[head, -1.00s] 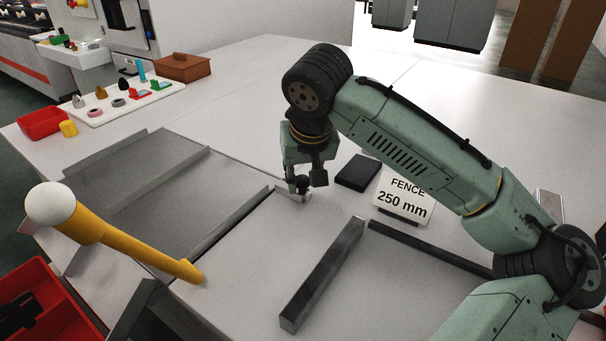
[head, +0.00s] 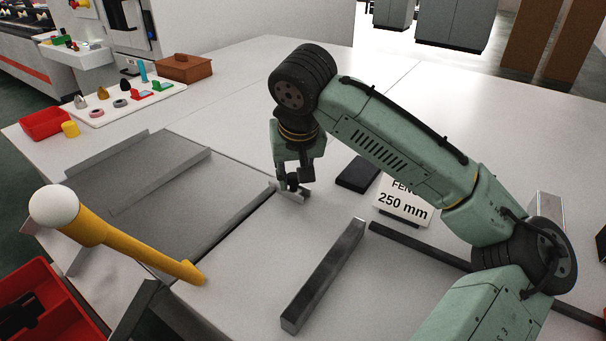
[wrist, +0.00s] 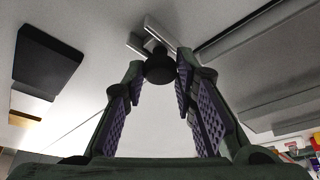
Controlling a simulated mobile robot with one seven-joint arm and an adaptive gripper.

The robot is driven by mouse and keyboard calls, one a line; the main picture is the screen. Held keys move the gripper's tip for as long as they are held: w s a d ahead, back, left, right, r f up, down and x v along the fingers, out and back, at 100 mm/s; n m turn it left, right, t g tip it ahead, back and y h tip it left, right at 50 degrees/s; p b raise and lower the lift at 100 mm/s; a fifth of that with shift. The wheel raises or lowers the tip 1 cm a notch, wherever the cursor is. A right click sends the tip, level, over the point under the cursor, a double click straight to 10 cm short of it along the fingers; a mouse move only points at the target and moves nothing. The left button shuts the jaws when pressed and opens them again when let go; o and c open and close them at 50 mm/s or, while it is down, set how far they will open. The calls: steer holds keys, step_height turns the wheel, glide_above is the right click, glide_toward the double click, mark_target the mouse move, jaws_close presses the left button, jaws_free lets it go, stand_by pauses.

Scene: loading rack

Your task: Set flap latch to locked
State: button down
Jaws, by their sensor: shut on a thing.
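The flap latch shows in the head view as a small metal bar (head: 301,196) at the right edge of the grey flap panel (head: 140,195). In the wrist view its pale bar (wrist: 156,30) lies beyond a dark round knob (wrist: 159,70). My gripper (head: 293,182) points down at the latch and is shut on the knob; its two fingers also show in the wrist view (wrist: 158,85), one on each side of the knob. The fingers hide part of the latch in the head view.
A black block (head: 357,173) and a "FENCE 250 mm" sign (head: 403,205) stand to the right of my gripper. A metal fence bar (head: 323,275) lies in front. A yellow handle with a white ball (head: 120,240) rises at the left.

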steer(key=shift+w+a+r, duration=0.1)
steer(key=shift+w+a, duration=0.1)
steer(key=shift+a, duration=0.1)
steer(key=c, duration=1.3)
jaws_free()
steer(key=shift+a, duration=0.1)
steer(key=v, duration=1.2)
